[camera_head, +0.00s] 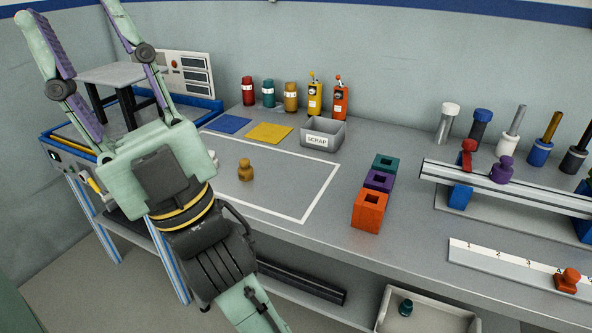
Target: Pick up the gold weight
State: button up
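The gold weight (246,170) is a small, knobbed, brass-coloured piece. It stands upright on the grey bench inside a white-outlined rectangle, near its left side. My gripper (82,58) is raised at the upper left, with its two green, purple-padded fingers spread wide apart. It is open and I see nothing between the fingers. It is well to the left of the gold weight and apart from it.
A grey SCRAP bin (323,138) stands behind the outlined area. Blue (228,124) and yellow (269,132) squares lie behind the weight. Teal, purple and orange blocks (370,211) stand to the right, before a rail (520,188) carrying a purple weight (502,170). The outlined area is otherwise clear.

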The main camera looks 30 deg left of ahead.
aim_at(245, 173)
jog(key=k+j+z, duration=0.1)
jog(key=j+z, duration=0.15)
jog(key=k+j+z, duration=0.2)
jog(key=j, duration=0.25)
jog(key=j+z, duration=0.25)
jog(key=k+j, duration=0.25)
jog(key=j, duration=0.15)
jog(key=k+j, duration=0.25)
jog(key=j, duration=0.2)
jog(key=i+z, duration=0.05)
